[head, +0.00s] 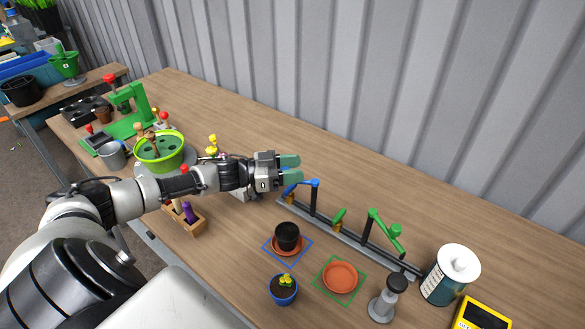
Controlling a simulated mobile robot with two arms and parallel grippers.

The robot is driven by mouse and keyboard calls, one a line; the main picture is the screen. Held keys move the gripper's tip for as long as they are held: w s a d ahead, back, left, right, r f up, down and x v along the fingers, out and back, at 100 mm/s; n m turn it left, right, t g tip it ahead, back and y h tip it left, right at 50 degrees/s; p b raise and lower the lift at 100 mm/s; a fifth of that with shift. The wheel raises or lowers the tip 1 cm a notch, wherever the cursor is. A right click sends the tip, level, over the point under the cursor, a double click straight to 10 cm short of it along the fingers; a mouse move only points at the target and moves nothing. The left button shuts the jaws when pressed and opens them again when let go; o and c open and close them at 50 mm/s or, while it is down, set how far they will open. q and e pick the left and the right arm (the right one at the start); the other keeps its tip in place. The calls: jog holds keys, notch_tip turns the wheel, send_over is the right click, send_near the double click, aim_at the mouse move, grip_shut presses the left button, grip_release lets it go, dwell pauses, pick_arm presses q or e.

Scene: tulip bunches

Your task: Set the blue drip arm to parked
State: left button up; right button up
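The blue drip arm (301,184) sits at the far left end of a grey rail (350,239) on the bench. It tops a dark post and points left from it. My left gripper (291,167), with green fingertips, is just behind and above the blue arm in the picture. I see no clear grip on it; whether they touch, and how far the fingers are apart, I cannot tell. A green drip arm (385,224) stands further right on the same rail. My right gripper is not in view.
A black pot on a saucer (287,240) stands in a blue square; an empty saucer (340,277) lies in a green square. A blue flower pot (283,290), a stamp-like tool (386,300) and a can (450,275) stand in front. A corrugated wall (400,80) closes the back.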

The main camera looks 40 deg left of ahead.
pick_arm(q)
jog(key=shift+a, duration=0.1)
jog(key=shift+s+a, duration=0.25)
jog(key=shift+s, duration=0.05)
jog(key=shift+b+v, duration=0.75)
jog(key=shift+v, duration=4.2)
